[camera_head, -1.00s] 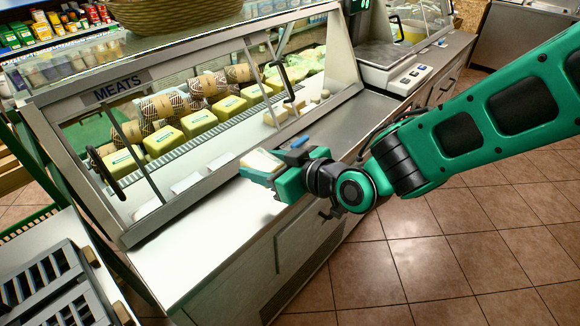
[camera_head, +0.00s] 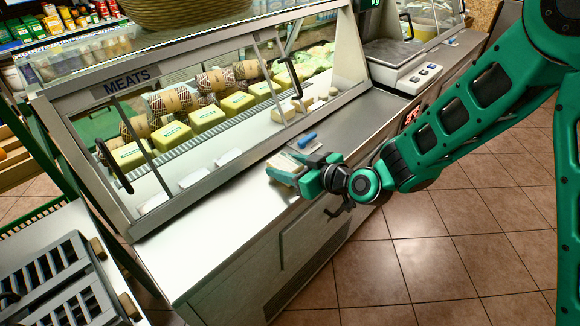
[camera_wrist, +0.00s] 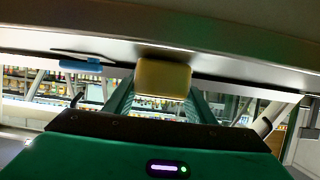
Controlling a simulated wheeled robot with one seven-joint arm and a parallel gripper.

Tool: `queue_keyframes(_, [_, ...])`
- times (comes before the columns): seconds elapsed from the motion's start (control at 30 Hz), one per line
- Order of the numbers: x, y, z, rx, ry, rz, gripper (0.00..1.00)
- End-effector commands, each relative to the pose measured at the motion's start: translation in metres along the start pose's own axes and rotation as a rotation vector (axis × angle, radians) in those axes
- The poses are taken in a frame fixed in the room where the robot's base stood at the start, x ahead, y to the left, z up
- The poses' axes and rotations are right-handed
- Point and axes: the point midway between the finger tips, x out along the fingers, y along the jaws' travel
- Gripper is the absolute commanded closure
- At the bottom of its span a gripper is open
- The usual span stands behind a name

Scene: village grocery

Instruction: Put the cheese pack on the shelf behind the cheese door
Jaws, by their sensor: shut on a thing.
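My gripper (camera_head: 293,171) is shut on the cheese pack (camera_head: 285,162), just above the steel counter in front of the display case. In the wrist view, the pack (camera_wrist: 162,77) is a pale yellow block between the green fingers. The glass case has a MEATS sign (camera_head: 127,80) at its upper left. A dark handle (camera_head: 113,168) is on its left pane and another (camera_head: 295,80) is farther right. Behind the glass, yellow packs (camera_head: 206,116) stand in a row on the shelf. I cannot tell which pane is the cheese door or whether it is open.
A blue thing (camera_head: 307,139) seems to lie on the counter (camera_head: 222,219) beside my gripper. A scale (camera_head: 408,72) stands at the right end. Dark crates (camera_head: 60,290) are at lower left. The tiled floor (camera_head: 440,260) at right is clear.

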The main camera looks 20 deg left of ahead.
Motion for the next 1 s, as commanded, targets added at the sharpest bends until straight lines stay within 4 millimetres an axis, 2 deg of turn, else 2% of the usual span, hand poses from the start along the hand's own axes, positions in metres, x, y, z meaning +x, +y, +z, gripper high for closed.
queue_keyframes(0.33, [0.002,-0.001,0.002,-0.001,0.001,-0.001,0.80])
queue_keyframes(0.37, [0.002,-0.001,0.003,-0.001,0.000,-0.002,0.48])
queue_keyframes(0.43, [0.002,-0.001,0.003,-0.002,0.000,-0.002,0.31])
queue_keyframes(0.8, [0.001,-0.002,0.000,-0.002,0.001,-0.002,0.31])
queue_keyframes(1.0, [-0.026,0.000,0.001,0.000,-0.001,0.001,0.31])
